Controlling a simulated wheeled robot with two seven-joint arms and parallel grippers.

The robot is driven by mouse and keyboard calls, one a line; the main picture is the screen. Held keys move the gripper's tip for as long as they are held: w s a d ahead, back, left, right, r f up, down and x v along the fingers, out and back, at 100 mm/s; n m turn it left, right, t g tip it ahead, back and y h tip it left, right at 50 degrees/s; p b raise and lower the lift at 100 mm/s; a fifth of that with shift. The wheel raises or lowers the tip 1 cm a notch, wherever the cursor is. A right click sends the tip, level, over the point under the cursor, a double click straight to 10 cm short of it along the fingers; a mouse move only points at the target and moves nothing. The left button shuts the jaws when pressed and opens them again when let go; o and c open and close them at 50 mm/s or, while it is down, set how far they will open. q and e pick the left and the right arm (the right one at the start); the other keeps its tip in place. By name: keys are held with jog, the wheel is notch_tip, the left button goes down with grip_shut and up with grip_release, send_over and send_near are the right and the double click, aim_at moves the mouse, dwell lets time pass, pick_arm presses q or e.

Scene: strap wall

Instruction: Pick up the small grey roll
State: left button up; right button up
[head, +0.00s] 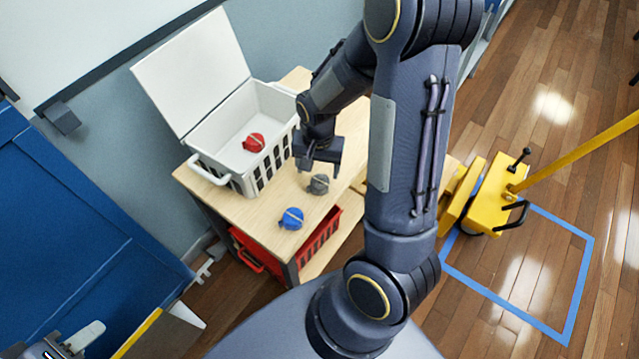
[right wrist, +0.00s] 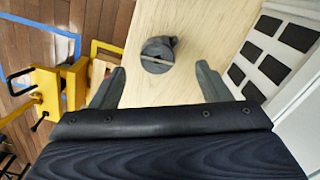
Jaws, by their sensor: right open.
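The small grey roll (head: 319,184) lies on the wooden table top, just below my right gripper (head: 319,167) in the head view. In the right wrist view the grey roll (right wrist: 158,54) has a light strip across it and a short loose tail. It shows in line with the gap between the spread fingers of my right gripper (right wrist: 160,72), a little beyond their tips. The right gripper is open and empty. My left gripper (head: 75,342) is partly in view at the bottom left, far from the roll; its jaws are unclear.
A blue roll (head: 291,219) lies on the table (head: 245,214) near its front edge. A white open-lidded crate (head: 209,169) holds a red roll (head: 253,142). A red crate (head: 322,245) sits below the top. A yellow pallet truck (head: 490,197) stands right, by blue floor tape.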

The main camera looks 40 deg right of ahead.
aim_at(320, 182)
jog(key=f, duration=0.5)
jog(key=d+f+p, duration=0.1)
jog(key=f, duration=0.2)
jog(key=shift+w+f, duration=0.15)
jog(key=c, duration=1.1)
jog(key=shift+o, duration=0.2)
